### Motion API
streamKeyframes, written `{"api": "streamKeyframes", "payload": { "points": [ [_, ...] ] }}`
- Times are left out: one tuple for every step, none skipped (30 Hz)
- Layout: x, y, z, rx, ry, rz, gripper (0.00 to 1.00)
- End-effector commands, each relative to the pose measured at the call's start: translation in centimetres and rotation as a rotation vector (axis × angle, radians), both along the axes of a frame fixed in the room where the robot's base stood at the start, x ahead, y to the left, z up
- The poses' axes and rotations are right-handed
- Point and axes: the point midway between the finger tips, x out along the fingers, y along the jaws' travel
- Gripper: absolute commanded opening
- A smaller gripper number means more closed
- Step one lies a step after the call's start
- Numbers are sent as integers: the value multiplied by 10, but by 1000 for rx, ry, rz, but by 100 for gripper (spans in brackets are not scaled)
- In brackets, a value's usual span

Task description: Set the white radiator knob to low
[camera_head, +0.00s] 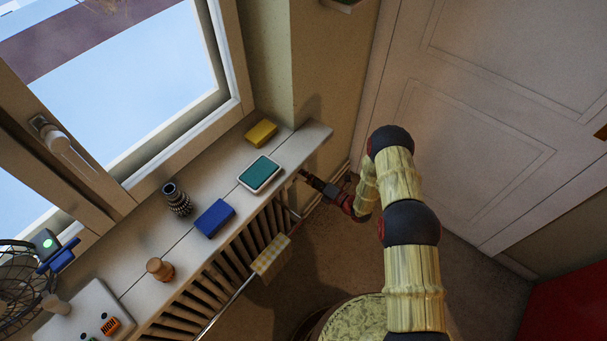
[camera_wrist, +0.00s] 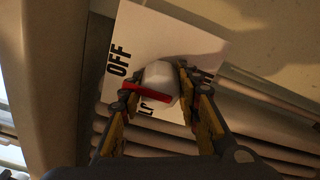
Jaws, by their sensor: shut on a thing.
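The white radiator knob (camera_wrist: 160,80) shows in the wrist view, between the fingers of my gripper (camera_wrist: 155,86). The gripper is shut on it. A red pointer strip (camera_wrist: 144,92) runs across the front of the knob, its left end towards the lower left of the label. Behind the knob is a white label plate (camera_wrist: 140,35) with OFF readable at the left. Other lettering below and at the right is partly hidden by the fingers and knob. In the head view my gripper (camera_head: 306,178) is at the end of the radiator; the knob is hidden there.
A slatted radiator cover (camera_head: 245,245) runs under the windowsill (camera_head: 140,255). A yellow checked cloth (camera_head: 271,257) hangs on its rail. On the sill are a teal-topped tray (camera_head: 260,173), a blue block (camera_head: 215,217) and a yellow block (camera_head: 261,133). A round patterned seat (camera_head: 352,322) stands below.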

Motion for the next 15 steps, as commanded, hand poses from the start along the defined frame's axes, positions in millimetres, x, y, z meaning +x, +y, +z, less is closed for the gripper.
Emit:
{"api": "streamKeyframes", "payload": {
  "points": [
    [0, 0, -1, -1, 1, 0, 11],
    [0, 0, -1, -1, 1, 0, 10],
    [0, 0, -1, -1, 1, 0, 7],
    [0, 0, -1, -1, 1, 0, 7],
    [0, 0, -1, -1, 1, 0, 7],
    [0, 0, -1, -1, 0, 0, 7],
    [0, 0, -1, -3, -2, 0, 7],
    [0, 0, -1, -5, -3, -1, 7],
    [0, 0, -1, -8, -8, -1, 7],
    [0, 0, -1, -11, -11, -1, 7],
    [0, 0, -1, -15, -16, -1, 7],
    [0, 0, -1, -22, -27, 0, 7],
    [0, 0, -1, -29, -36, -1, 7],
    [1, 0, -1, -36, -45, -1, 7],
    [0, 0, -1, -49, -61, 0, 7]
  ]
}}
